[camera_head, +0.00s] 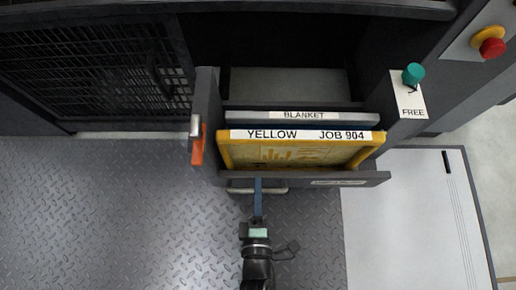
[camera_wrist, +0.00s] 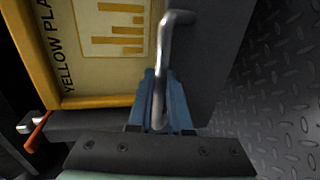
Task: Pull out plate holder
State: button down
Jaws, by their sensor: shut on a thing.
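The plate holder (camera_head: 204,115) is a dark grey drawer-like frame, standing out from the machine in the head view. Inside it are a yellow plate (camera_head: 295,153) labelled "YELLOW JOB 904" and, behind that, a grey plate labelled "BLANKET" (camera_head: 300,117). The yellow plate also shows at the upper left of the wrist view (camera_wrist: 108,55). A metal bar handle (camera_wrist: 165,60) sits on the holder's front face. My gripper (camera_head: 257,186) is at the front, its blue fingers (camera_wrist: 160,100) shut around the handle. The handle's far part in the head view is partly hidden by my fingers.
An orange lever (camera_head: 197,150) is on the holder's left side. A "FREE" tag (camera_head: 411,108) with a green knob stands to the right, and a red button (camera_head: 491,47) is at upper right. Bare checker-plate floor (camera_head: 110,215) lies in front; a pale panel (camera_head: 410,220) lies right.

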jog(key=shift+s+d, duration=0.15)
jog(key=shift+s, duration=1)
jog(key=c, duration=0.8)
grip_release()
jog(key=shift+c, duration=0.2)
jog(key=shift+s, duration=0.1)
jog(key=p+v, duration=0.4)
jog(key=v, duration=0.8)
jog(key=shift+s+p, duration=0.4)
